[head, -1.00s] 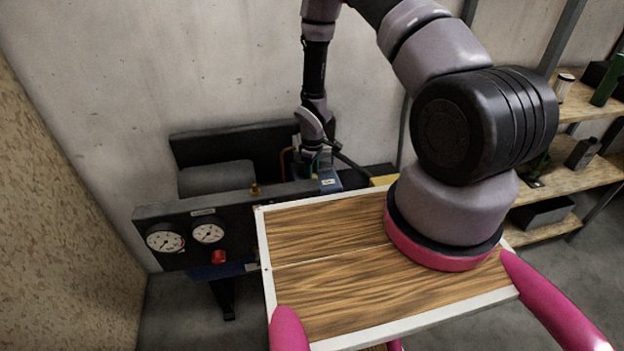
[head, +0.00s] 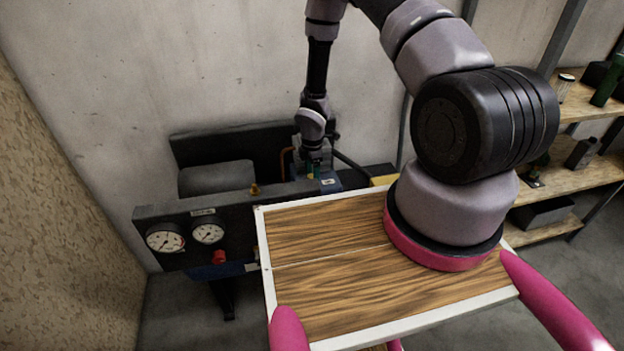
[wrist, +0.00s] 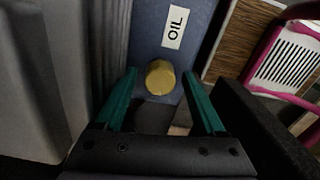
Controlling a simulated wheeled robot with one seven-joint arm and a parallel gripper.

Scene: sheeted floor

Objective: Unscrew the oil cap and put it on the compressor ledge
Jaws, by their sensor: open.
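The oil cap (wrist: 160,77) is a round yellow knob on a blue surface of the compressor, just below a white label (wrist: 175,27) reading OIL. My gripper (wrist: 164,84) has two green fingers, spread apart and empty, with the cap in the gap between the fingertips in the wrist view. I cannot tell how far the fingers are above it. In the head view my gripper (head: 314,171) points down over the blue block (head: 327,182) of the compressor (head: 215,180). The cap is hidden there.
The compressor's front panel carries two gauges (head: 208,234) and a red knob (head: 219,257). A yellow block (head: 384,181) sits right of the blue block. A grey cylinder (head: 215,177) lies to the left. Wooden shelves (head: 570,186) stand at the right.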

